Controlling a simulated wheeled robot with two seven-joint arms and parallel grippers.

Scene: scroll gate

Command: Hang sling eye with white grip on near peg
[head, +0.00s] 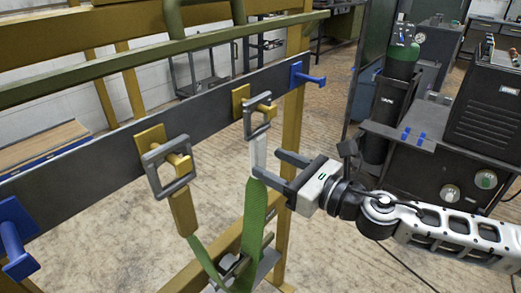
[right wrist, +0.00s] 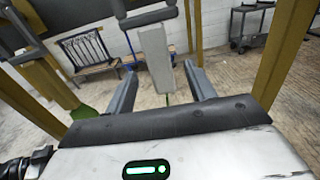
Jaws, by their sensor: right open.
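The sling eye with the white grip is a grey square ring (head: 257,120) hanging on a yellow peg (head: 263,99) of the dark rail. Its white grip (head: 258,150) hangs below the ring, above a green strap (head: 252,225). My right gripper (head: 267,164) is open at the lower part of the white grip. In the right wrist view the white grip (right wrist: 156,62) stands between the two fingers, with a gap on each side. A blue peg (head: 18,255) is at the rail's near left end. Another blue peg (head: 310,78) is at its far right end. My left gripper is out of view.
A second grey eye (head: 168,172) with a yellow grip (head: 183,212) hangs on another yellow peg, between the white-gripped eye and the near blue peg. Green and yellow bars (head: 150,55) run above the rail. A dark machine cabinet (head: 425,170) stands at the right.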

